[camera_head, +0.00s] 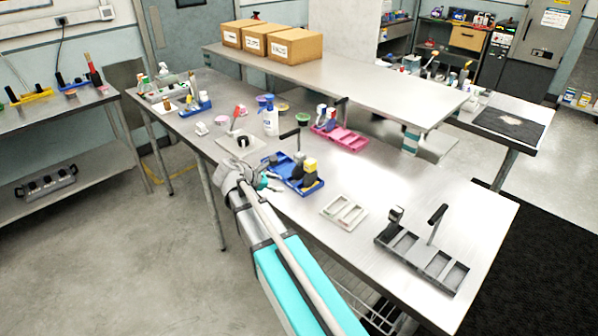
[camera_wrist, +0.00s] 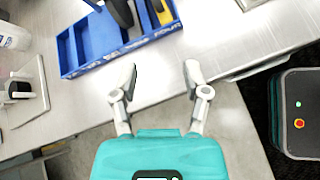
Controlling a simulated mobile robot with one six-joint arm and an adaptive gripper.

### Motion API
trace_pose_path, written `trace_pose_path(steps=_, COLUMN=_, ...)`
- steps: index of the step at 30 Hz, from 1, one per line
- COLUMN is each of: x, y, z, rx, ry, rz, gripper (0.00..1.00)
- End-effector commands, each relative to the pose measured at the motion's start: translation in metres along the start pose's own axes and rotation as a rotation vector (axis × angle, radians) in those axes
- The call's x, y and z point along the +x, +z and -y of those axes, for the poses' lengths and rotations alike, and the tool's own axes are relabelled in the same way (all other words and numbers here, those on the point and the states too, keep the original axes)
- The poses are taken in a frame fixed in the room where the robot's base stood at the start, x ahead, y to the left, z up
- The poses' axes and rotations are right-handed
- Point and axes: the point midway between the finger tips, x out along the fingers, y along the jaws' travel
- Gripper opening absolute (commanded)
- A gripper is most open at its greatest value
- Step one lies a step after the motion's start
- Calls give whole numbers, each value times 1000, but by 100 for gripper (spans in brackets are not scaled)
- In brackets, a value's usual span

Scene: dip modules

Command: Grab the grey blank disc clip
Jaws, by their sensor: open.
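My gripper (camera_wrist: 159,76) is open and empty in the wrist view, its two fingers apart over the table's front edge. In the head view my gripper (camera_head: 266,182) is beside the blue tray (camera_head: 310,188), at the near edge of the table. The blue tray (camera_wrist: 70,55) lies just beyond the fingertips in the wrist view, with dark items and a yellow one in it. I cannot make out for certain which item is the grey blank disc clip. A grey tray (camera_head: 418,262) at the right end holds a small dark clip-like piece (camera_head: 396,214) and an upright black handle (camera_head: 437,222).
A pale two-slot tray (camera_head: 344,211) lies between the blue and grey trays. A pink tray (camera_head: 350,140), a white bottle (camera_head: 270,122) and a white plate (camera_head: 258,143) with a dark ring stand farther back.

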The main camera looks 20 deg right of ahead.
Motion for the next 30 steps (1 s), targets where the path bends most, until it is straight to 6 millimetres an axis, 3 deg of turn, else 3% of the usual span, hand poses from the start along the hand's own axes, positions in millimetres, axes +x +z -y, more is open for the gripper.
trace_pose_path(steps=3, x=-5, y=11, z=-28, rx=-163, ry=41, rz=96, gripper=60)
trace_pose_path(steps=9, x=-12, y=23, z=-51, rx=-333, ry=68, rz=201, gripper=60)
trace_pose_path(steps=23, x=-13, y=27, z=-55, rx=-375, ry=70, rz=228, gripper=60)
trace_pose_path(steps=30, x=-1, y=28, z=-56, rx=-373, ry=69, rz=227, gripper=60)
